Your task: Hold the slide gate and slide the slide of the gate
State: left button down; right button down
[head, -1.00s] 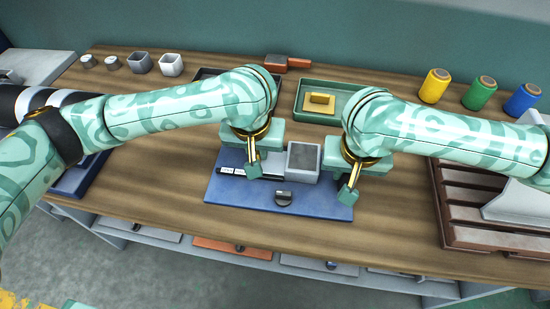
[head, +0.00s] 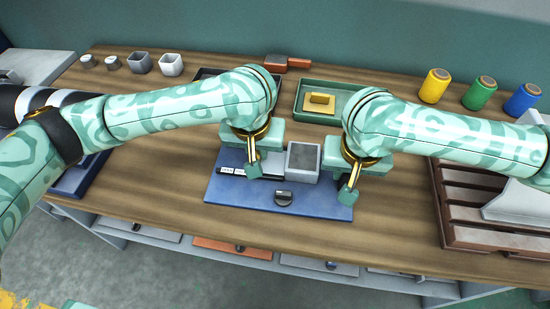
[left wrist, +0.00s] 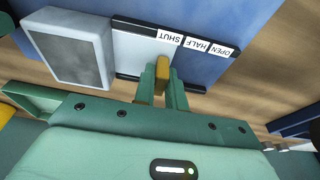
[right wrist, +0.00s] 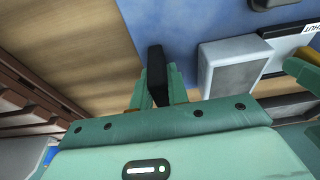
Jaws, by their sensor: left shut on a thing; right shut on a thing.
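The slide gate is a grey box (head: 304,162) with a pale slide plate (left wrist: 140,55) on a blue board (head: 230,194). In the left wrist view the strip beside the plate carries the labels SHUT, HALF and OPEN. My left gripper (head: 254,171) is shut on the brass-coloured tab (left wrist: 162,68) of the slide, which is closest to the SHUT label. My right gripper (head: 348,195) is shut on a black upright handle (right wrist: 157,74) at the right side of the blue board. My fingers mostly hide the handle in the head view.
A dark knob (head: 284,198) sits on the front of the board. A green tray (head: 342,90) with a yellow block (head: 320,103) lies behind. A slatted brown rack (head: 480,225) stands at the right. Coloured spools (head: 479,92) stand at the back right. The wooden table (head: 150,180) is clear left of the board.

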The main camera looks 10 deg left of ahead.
pick_arm(q)
jog(key=shift+a, duration=2.95)
jog(key=c, duration=1.4)
grip_release()
jog(key=shift+s, duration=0.1)
jog(key=shift+o, duration=0.2)
jog(key=v, duration=0.8)
jog(key=o, duration=0.6)
jog(key=shift+c, duration=0.2)
